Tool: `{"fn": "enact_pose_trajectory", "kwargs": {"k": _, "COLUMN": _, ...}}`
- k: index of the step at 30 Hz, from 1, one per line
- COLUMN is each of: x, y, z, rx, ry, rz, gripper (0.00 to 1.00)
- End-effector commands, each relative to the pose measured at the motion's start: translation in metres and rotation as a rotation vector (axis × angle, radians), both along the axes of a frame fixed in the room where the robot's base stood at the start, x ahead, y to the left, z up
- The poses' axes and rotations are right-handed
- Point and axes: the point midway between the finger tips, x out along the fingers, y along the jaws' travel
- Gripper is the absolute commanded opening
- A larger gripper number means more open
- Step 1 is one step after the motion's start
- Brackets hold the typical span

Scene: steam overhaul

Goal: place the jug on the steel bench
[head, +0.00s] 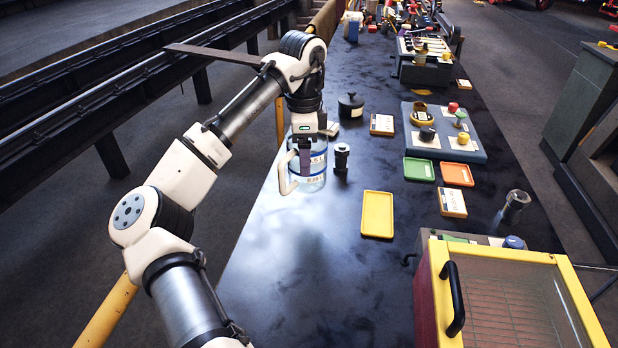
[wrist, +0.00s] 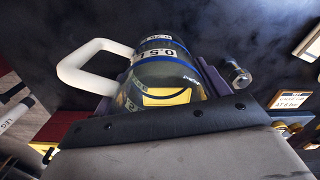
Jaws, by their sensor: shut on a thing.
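The jug (head: 317,172) is clear with blue bands, printed labels and a white handle on its left side. It is upright near the left edge of the dark steel bench (head: 300,270). My gripper (head: 305,158) points down and is shut on the jug. In the wrist view the jug (wrist: 160,62) sits between the purple fingers of my gripper (wrist: 160,90), with its handle out to the left. I cannot tell whether the jug's base touches the bench or is slightly above it.
A small black fitting (head: 341,158) stands close on the jug's right. A black lidded pot (head: 350,105) is behind. Yellow (head: 377,214), green (head: 419,169) and orange (head: 457,174) trays lie to the right. A yellow-framed cabinet (head: 500,290) fills the near right. The near bench middle is clear.

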Motion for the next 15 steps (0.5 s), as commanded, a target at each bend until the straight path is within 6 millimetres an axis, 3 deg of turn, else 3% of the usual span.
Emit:
{"fn": "enact_pose_trajectory", "kwargs": {"k": 3, "x": -0.001, "y": -0.001, "z": -0.027, "rx": -0.004, "ry": 0.003, "rz": -0.001, "gripper": 0.46}}
{"fn": "enact_pose_trajectory", "kwargs": {"k": 6, "x": -0.001, "y": 0.000, "z": -0.042, "rx": -0.002, "ry": 0.001, "rz": 0.000, "gripper": 0.46}}
{"fn": "enact_pose_trajectory", "kwargs": {"k": 15, "x": 0.000, "y": 0.000, "z": -0.066, "rx": -0.001, "ry": 0.001, "rz": 0.001, "gripper": 0.46}}
